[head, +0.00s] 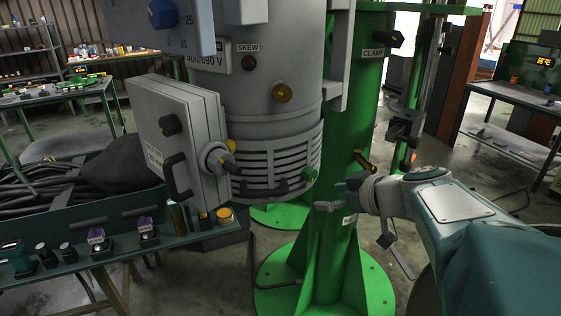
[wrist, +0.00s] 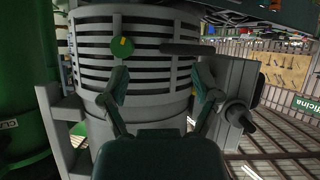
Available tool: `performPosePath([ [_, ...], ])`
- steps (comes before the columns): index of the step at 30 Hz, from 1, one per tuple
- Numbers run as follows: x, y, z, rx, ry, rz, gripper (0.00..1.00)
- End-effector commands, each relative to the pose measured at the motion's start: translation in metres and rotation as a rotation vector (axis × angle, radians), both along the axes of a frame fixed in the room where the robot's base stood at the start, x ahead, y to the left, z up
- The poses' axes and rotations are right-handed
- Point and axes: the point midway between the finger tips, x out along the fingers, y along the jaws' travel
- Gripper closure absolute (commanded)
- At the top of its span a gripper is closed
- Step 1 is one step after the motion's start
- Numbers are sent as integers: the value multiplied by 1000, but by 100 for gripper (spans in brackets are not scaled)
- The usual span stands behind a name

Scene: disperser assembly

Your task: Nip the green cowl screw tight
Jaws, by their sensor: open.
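The green cowl screw (head: 309,172) sits on the lower right of the slotted grey cowl (head: 262,168) in the head view. In the wrist view it is a round green head (wrist: 122,47) with a small yellow mark, on the slotted cowl (wrist: 150,30). My gripper (head: 333,197) is to the right of and slightly below the screw in the head view, fingers pointing left. In the wrist view my gripper (wrist: 163,83) is open and empty, with its fingers spread before the cowl. The screw appears beyond the left fingertip, off the middle of the jaws, and apart from them.
A dark handle (wrist: 190,50) juts from the cowl beside the screw. A grey box with a knob (head: 180,140) hangs left of the cowl. A green column (head: 345,110) stands behind, with a brass lever (head: 364,160) near my gripper. A bench (head: 110,245) is at lower left.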

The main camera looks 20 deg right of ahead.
Motion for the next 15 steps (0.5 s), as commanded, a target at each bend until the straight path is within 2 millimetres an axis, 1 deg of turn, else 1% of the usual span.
performPosePath([
  [1,5,-16,4,-20,-51,-15,19],
  [3,9,-31,11,-52,-114,-27,19],
  [6,12,-47,15,-84,-168,-38,19],
  [9,15,-54,16,-95,-188,-42,19],
  [11,20,-55,14,-93,-188,-40,19],
  [15,39,-50,5,-89,-185,-36,19],
])
